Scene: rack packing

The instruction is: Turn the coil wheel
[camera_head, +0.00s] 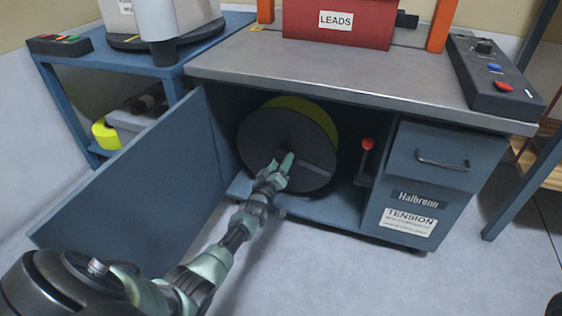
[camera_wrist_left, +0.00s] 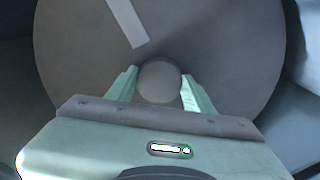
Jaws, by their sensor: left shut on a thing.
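The coil wheel (camera_head: 265,138) is a large dark grey disc with a yellow rim behind it, inside the open cabinet under the bench. In the left wrist view the wheel (camera_wrist_left: 220,60) fills most of the picture, with a pale stripe (camera_wrist_left: 127,22) running up from near its centre. A round grey knob (camera_wrist_left: 160,82) stands out from the wheel. My left gripper (camera_head: 284,163) is at the wheel's face, and in the left wrist view its two green fingers (camera_wrist_left: 160,90) are on either side of the knob, shut on it. My right gripper is not in view.
The cabinet door (camera_head: 130,185) stands open to the left of my left arm. A lever with a red knob (camera_head: 367,143) stands right of the wheel. A drawer (camera_head: 440,155) is further right. The metal benchtop (camera_head: 330,75) overhangs the cabinet.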

